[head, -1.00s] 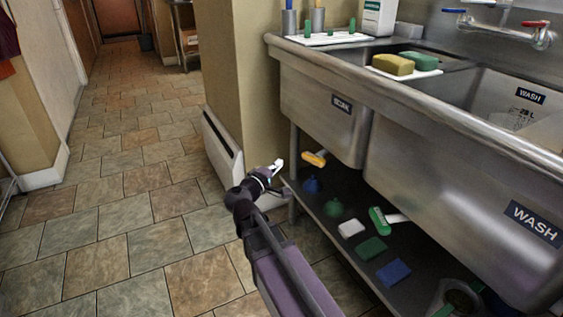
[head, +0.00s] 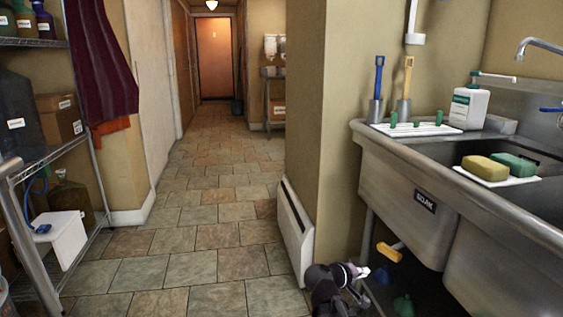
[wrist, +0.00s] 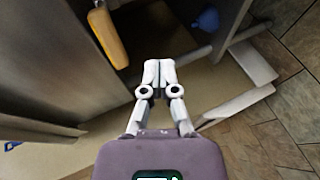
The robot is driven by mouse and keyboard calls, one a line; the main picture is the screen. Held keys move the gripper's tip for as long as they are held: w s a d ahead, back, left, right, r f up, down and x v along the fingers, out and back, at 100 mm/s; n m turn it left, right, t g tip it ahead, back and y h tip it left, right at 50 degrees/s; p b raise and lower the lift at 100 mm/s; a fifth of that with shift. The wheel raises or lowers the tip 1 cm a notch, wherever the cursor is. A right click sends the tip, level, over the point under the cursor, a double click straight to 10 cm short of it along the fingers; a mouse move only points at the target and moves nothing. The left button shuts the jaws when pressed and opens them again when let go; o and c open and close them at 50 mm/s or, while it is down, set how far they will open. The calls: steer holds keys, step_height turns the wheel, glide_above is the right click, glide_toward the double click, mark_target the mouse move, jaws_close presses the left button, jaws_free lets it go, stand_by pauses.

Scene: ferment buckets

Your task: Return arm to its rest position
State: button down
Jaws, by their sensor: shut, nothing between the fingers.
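My gripper (head: 360,271) is at the bottom of the head view, in front of the sink's left end. In the wrist view my gripper (wrist: 159,72) has its fingertips together with nothing between them. It is apart from the yellow-handled item (wrist: 107,37) beneath the sink, which also shows in the head view (head: 389,251). Most of my arm is below the head view's edge.
The steel sink (head: 420,200) stands at the right, with yellow and green sponges (head: 485,167) on its ledge. A white wall panel (head: 294,235) is left of my gripper. A wire shelf (head: 40,165) stands at far left. The tiled floor (head: 205,240) between is clear.

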steer(key=s+a+f+m+g+y+p, duration=0.1)
steer(key=s+a+m+g+y+p, duration=0.1)
steer(key=s+a+g+y+p, duration=0.3)
steer(key=s+a+f+m+g+y+p, duration=0.1)
steer(key=s+a+m+g+y+p, duration=0.2)
steer(key=s+y, duration=0.45)
step_height(320, 180, up, 37)
steer(key=t+p, duration=0.1)
steer(key=p, duration=3.7)
steer(key=shift+s+d+r+n+h, duration=0.2)
steer(key=shift+n+h, duration=0.1)
steer(key=shift+h, duration=0.15)
steer(key=shift+f, duration=0.1)
